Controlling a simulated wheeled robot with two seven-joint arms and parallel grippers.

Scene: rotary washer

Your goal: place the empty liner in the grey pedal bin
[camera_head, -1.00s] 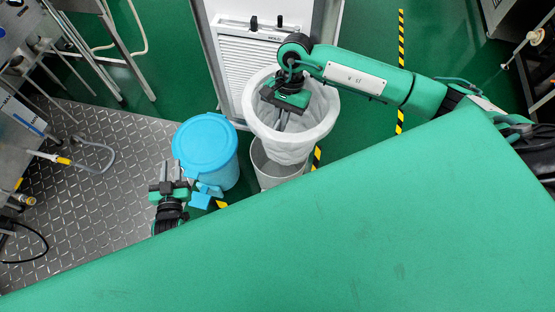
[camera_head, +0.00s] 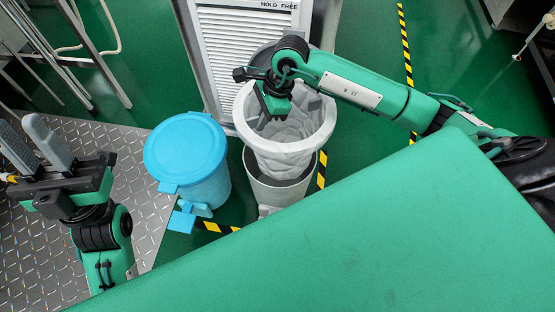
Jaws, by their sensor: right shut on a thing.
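The empty liner (camera_head: 290,160) is a whitish translucent bag with a wide, round, open mouth. My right gripper (camera_head: 275,115) reaches down at the far side of that mouth and is shut on the liner; its fingertips are partly hidden. The grey pedal bin (camera_head: 272,196) stands open beneath. The liner's narrower lower end overlaps the bin's mouth, with its rim well above the bin's rim; how deep the end reaches is hidden. My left gripper (camera_head: 28,140) is at the far left, empty, its two pale fingers apart, away from the liner and the bin.
A blue lidded bin (camera_head: 186,152) with a blue pedal stands just left of the grey bin. A white louvred panel (camera_head: 245,50) rises behind. A large green surface (camera_head: 370,240) fills the foreground. Metal frames (camera_head: 75,50) stand at upper left.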

